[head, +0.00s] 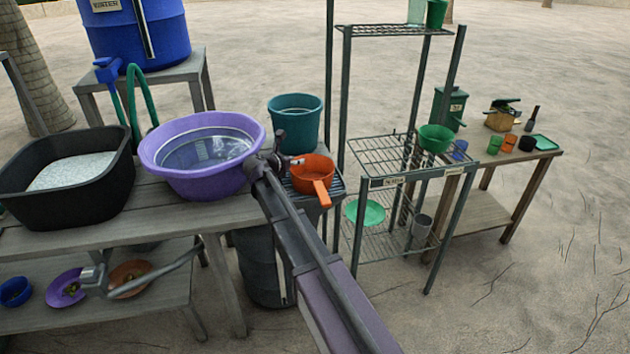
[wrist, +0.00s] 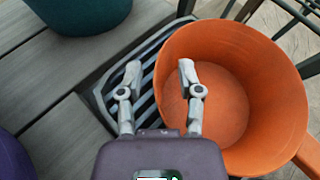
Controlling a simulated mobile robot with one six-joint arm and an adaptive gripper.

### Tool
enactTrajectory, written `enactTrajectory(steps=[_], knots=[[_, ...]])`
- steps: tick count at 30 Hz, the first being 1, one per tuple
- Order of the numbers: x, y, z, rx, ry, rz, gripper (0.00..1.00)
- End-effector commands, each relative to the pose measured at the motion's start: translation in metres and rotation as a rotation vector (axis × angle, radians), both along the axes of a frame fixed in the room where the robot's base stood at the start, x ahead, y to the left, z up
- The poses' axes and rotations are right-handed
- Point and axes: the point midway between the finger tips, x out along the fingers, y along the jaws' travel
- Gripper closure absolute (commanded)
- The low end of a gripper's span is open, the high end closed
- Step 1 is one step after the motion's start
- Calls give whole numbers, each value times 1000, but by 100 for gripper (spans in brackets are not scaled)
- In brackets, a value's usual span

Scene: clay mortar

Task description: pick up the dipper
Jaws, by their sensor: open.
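The dipper is an orange round pan with a straight handle (head: 313,169). It sits on a dark slatted stand, with its handle pointing toward the lower right. In the wrist view the dipper (wrist: 247,110) fills the right side and looks empty. My gripper (wrist: 160,75) is open, with one finger over the dipper's inside and the other outside its left rim, above the slats. The near rim lies between the fingers in the picture; I cannot tell how high above it they are. In the head view my gripper (head: 284,160) is just left of the dipper.
A teal bucket (head: 296,121) stands right behind the dipper. A purple basin (head: 204,176) of water and a black tub (head: 20,198) are on the table at left. A wire shelf (head: 384,153) rises close on the right. Open sandy ground lies at the lower right.

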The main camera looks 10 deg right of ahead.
Motion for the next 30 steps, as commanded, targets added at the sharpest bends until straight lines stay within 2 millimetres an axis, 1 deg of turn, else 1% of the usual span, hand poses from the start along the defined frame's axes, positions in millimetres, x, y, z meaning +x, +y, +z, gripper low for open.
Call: enactTrajectory(steps=[1, 2, 3, 5, 6, 21, 26, 30], knots=[[0, 0, 0, 0, 0, 0, 56], [0, 0, 0, 0, 0, 0, 65], [0, 0, 0, 0, 0, 0, 77], [0, 0, 0, 0, 0, 0, 95], [0, 0, 0, 0, 0, 0, 100], [0, 0, 1, 0, 0, 0, 100], [0, 0, 6, 0, 0, -1, 100], [0, 0, 14, 0, 0, -1, 100]])
